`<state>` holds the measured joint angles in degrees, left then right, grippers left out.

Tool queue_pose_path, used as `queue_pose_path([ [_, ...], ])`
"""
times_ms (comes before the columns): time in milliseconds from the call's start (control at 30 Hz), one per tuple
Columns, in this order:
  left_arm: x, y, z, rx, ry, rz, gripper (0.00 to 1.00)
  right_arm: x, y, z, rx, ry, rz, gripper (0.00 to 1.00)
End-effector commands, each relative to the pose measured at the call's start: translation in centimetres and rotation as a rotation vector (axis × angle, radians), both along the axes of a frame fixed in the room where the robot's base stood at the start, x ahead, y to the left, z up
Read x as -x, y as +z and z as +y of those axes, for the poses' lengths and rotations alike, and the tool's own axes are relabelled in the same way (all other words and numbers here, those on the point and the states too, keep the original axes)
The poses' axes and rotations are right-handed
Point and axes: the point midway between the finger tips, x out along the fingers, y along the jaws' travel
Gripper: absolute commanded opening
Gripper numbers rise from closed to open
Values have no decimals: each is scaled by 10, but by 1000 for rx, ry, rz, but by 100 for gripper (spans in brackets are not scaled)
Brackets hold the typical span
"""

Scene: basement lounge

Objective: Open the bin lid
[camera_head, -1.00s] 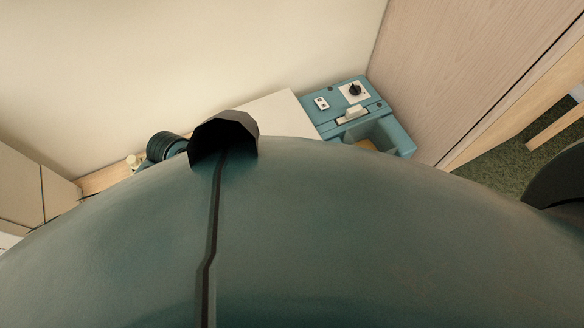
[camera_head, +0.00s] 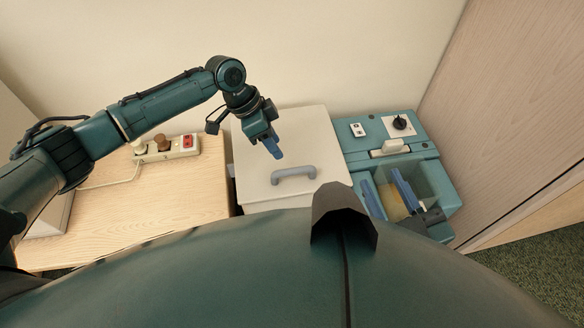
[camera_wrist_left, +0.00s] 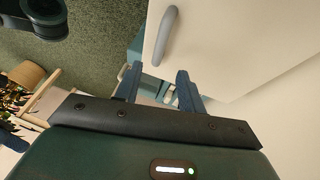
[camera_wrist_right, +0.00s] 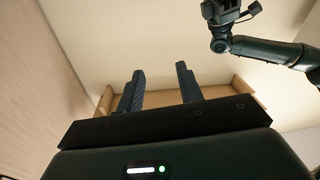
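A white lid (camera_head: 300,140) with a grey bar handle (camera_head: 293,176) shows in the middle of the head view and looks shut. The handle also shows at the top of the left wrist view (camera_wrist_left: 165,36). My left gripper (camera_head: 275,150) is above the lid, just behind the handle and apart from it; its fingers stand apart and empty in the left wrist view (camera_wrist_left: 158,85). My right gripper (camera_head: 387,195) is over the open compartment of a teal unit, right of the lid. Its fingers are apart and empty in the right wrist view (camera_wrist_right: 160,85).
The teal unit (camera_head: 440,165) with a knob and white latch stands right of the lid, close to a wood panel (camera_head: 510,90). A wooden tabletop (camera_head: 150,215) lies left, with a power strip (camera_head: 168,148) on it. A wall is behind.

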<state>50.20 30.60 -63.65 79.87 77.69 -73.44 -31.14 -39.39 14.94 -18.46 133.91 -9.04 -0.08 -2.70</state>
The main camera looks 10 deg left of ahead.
Motion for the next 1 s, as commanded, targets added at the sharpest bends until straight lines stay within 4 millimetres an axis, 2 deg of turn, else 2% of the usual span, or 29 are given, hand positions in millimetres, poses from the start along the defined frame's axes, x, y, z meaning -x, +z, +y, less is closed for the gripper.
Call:
queue_pose_path([
  [33,1,-15,-6,0,-1,2,40,1,-5,2,-1,9,-24,36],
  [100,2,-29,-12,1,-1,2,40,2,-5,4,-5,22,-62,36],
  [400,4,-74,-33,0,1,0,40,2,-3,9,-48,44,-105,36],
  [600,5,-84,-39,1,2,-1,40,1,-1,10,-62,47,-107,36],
  [867,5,-84,-39,1,2,-1,40,1,0,10,-64,47,-106,36],
  [1000,5,-84,-39,1,1,-1,29,1,0,10,-64,47,-106,36],
])
